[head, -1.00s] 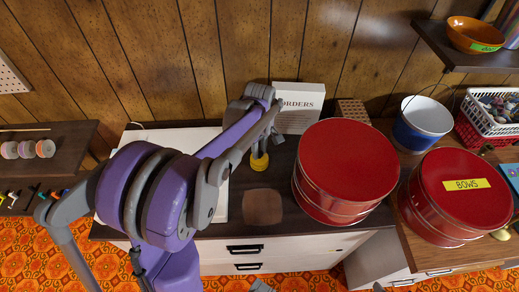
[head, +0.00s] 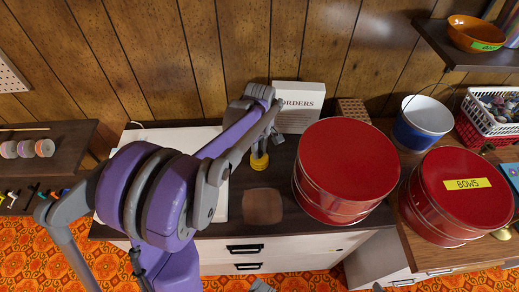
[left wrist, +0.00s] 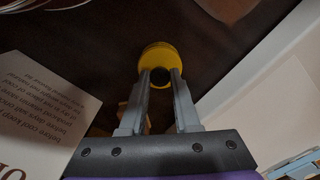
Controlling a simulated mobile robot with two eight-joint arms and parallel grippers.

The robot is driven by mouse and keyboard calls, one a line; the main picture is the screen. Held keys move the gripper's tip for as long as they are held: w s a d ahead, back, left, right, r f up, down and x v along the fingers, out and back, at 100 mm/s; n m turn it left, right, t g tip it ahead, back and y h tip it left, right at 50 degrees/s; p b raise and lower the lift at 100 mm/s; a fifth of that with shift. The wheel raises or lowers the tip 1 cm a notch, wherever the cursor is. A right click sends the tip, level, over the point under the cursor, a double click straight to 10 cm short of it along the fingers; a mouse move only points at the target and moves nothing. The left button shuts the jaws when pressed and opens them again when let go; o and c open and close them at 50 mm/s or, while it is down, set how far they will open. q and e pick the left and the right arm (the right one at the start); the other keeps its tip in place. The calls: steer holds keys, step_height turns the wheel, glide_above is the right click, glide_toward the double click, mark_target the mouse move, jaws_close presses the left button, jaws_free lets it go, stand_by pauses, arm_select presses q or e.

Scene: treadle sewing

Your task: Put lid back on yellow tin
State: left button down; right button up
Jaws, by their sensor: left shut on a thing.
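A round yellow piece (head: 259,162) is at the tips of my left gripper (head: 258,147), over the dark cabinet top. The left wrist view shows the yellow piece (left wrist: 157,52) at and between the two fingertips (left wrist: 160,78), with a dark spot between the fingers. The gripper is shut on it; I take it for the yellow lid. I cannot tell lid from tin clearly, nor whether the lid touches the tin. My left arm hides part of the area to the left.
A large red tin (head: 350,160) stands close to the right of the gripper. A red tin marked BOWS (head: 465,190) and a blue bucket (head: 423,123) stand farther right. A white ORDERS card (head: 299,106) stands behind. A brown square (head: 262,206) lies in front, with bare top around it.

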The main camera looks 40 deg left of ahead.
arm_select(q)
steer(key=shift+c, duration=0.4)
jaws_free()
steer(key=shift+r, duration=0.1)
steer(key=shift+r+p, duration=2.15)
steer(key=shift+r, duration=1.3)
jaws_close()
